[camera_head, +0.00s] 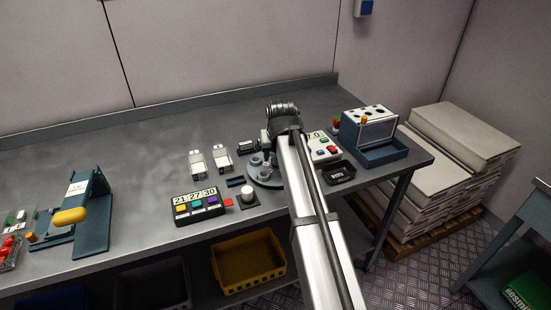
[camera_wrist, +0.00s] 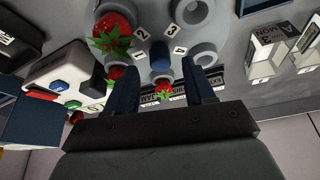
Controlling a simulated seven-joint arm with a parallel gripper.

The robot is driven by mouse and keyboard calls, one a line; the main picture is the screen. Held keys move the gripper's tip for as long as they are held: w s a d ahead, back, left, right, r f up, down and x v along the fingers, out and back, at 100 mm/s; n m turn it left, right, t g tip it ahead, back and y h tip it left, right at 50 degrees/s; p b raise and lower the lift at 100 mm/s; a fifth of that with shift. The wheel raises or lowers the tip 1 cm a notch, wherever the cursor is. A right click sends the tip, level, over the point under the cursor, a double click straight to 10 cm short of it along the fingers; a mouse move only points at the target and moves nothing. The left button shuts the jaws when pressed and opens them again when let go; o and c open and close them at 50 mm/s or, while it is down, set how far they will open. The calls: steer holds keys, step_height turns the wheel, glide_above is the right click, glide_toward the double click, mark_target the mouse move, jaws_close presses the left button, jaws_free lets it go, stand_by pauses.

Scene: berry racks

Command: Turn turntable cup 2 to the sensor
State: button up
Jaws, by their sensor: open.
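The grey round turntable (camera_head: 262,178) stands on the bench, partly hidden by my arm in the head view. In the wrist view its disc (camera_wrist: 153,12) carries several grey cups and small labels, among them 2, 3 and 4. A large strawberry (camera_wrist: 116,27) sits in a cup left of label 2 (camera_wrist: 142,33). A blue peg (camera_wrist: 160,54) stands near the disc's edge. My gripper (camera_wrist: 159,70) is open, its two dark fingers apart on either side of the peg; contact cannot be told. A smaller strawberry (camera_wrist: 163,88) shows between the fingers. I cannot clearly identify the sensor.
A white button panel (camera_head: 322,147) and a black tray (camera_head: 339,172) lie right of my arm. A blue-and-white rack (camera_head: 368,134) stands farther right.

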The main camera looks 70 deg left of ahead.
steer(key=shift+x, duration=1.6)
jaws_close()
